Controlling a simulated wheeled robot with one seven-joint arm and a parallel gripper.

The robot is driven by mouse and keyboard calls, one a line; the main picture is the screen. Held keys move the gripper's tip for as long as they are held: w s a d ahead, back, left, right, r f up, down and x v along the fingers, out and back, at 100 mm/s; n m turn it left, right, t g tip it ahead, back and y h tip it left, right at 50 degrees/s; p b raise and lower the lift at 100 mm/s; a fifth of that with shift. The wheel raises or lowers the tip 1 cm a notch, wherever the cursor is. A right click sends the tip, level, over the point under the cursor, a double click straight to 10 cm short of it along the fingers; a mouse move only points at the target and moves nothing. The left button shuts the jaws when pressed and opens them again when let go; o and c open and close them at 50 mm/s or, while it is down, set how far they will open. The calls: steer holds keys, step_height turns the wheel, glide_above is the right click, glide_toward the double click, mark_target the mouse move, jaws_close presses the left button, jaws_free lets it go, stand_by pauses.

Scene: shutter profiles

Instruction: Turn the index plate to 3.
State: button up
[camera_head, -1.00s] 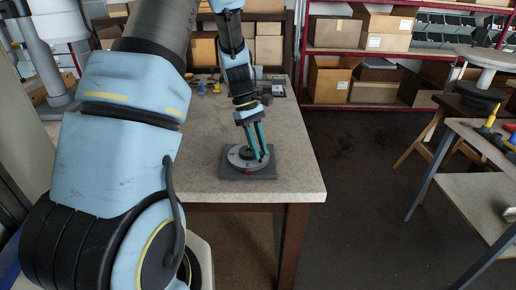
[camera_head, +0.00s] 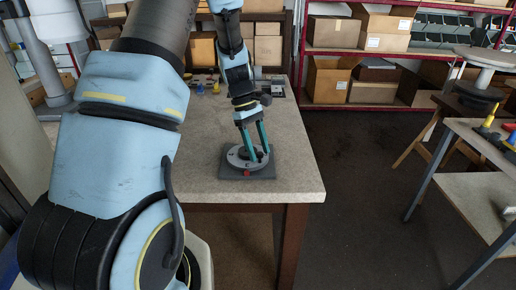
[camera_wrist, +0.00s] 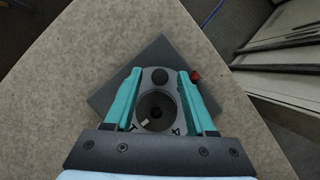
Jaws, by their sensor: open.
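The index plate (camera_head: 236,160) is a round grey disc on a dark square base (camera_head: 232,174) near the table's front right corner. In the wrist view the plate (camera_wrist: 142,107) has a dark round hub (camera_wrist: 155,106) and a black knob (camera_wrist: 160,76). A digit that looks like 4 shows near my palm; other marks are partly hidden. My gripper (camera_head: 259,155) is open over the plate, its teal fingers on either side of the hub and knob. I cannot tell whether they touch.
The tabletop (camera_head: 295,160) around the base is clear. Small coloured items (camera_head: 207,86) lie at its back edge. Shelves with cardboard boxes (camera_head: 328,80) stand behind. A second bench (camera_head: 480,190) stands at the right.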

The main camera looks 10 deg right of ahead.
steer(key=b+v, duration=0.2)
steer(key=v, duration=0.8)
steer(key=shift+w+r, duration=0.15)
steer(key=shift+r, duration=0.15)
steer(key=shift+a, duration=0.15)
steer(key=s+a+f+m+t+y, duration=0.2)
steer(key=s+a+m+t, duration=0.3)
steer(key=s+a, duration=0.8)
steer(key=a+f+m, duration=0.1)
steer(key=a+m, duration=0.2)
steer(key=shift+s+a+f, duration=0.2)
steer(key=shift+s+f, duration=0.05)
steer(key=shift+s, duration=0.05)
